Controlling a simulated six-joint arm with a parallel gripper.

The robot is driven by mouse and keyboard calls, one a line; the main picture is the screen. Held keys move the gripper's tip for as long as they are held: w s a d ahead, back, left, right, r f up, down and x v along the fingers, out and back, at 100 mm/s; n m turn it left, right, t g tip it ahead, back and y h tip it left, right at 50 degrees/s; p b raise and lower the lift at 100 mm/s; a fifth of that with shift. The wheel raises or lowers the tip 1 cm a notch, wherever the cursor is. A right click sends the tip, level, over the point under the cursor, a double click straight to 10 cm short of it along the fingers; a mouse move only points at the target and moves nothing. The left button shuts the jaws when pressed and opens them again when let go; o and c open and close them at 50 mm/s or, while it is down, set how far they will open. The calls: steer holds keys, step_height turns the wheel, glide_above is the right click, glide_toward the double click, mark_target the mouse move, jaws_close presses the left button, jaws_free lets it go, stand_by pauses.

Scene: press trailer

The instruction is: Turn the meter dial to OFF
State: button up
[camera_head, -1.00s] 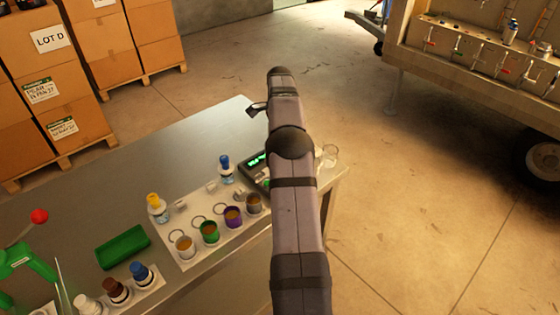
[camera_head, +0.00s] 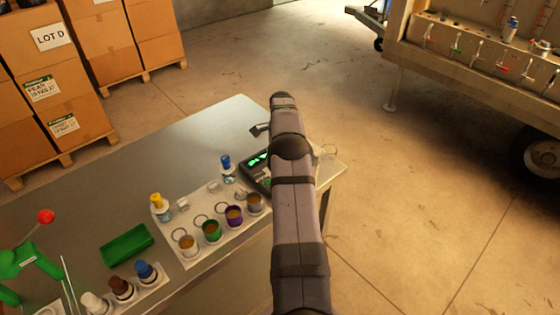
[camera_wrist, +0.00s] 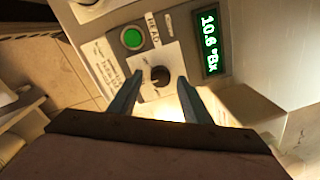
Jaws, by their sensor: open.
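The meter (camera_head: 257,170) is a dark box with a lit green display on the metal table, partly hidden behind my arm in the head view. In the wrist view the meter's panel shows a green display (camera_wrist: 210,43) reading about 10.6 °Bx, a green READ button (camera_wrist: 132,39) and a dark round dial (camera_wrist: 160,76) on a pale plate. My gripper (camera_wrist: 158,90) is open. Its two fingers reach toward the panel on either side of the dial, with a gap around it. Contact cannot be told. The dial's marks are too small to read.
On the metal table (camera_head: 185,155) stand several cups in a white rack, dropper bottles with yellow and blue caps, a green tray (camera_head: 127,245) and a green press (camera_head: 30,262).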

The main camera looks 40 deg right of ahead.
steer(key=shift+f, duration=0.15)
steer(key=shift+c, duration=0.6)
steer(key=c, duration=0.9)
steer(key=shift+n, duration=0.3)
steer(key=shift+n+b, duration=0.55)
steer(key=shift+n, duration=0.35)
steer(key=n, duration=0.3)
steer(key=shift+w+d+n, duration=0.1)
steer(key=shift+n, duration=0.2)
steer(key=n, duration=0.5)
steer(key=shift+w+n+y, duration=0.1)
steer(key=shift+n+y, duration=0.2)
steer(key=shift+n, duration=0.1)
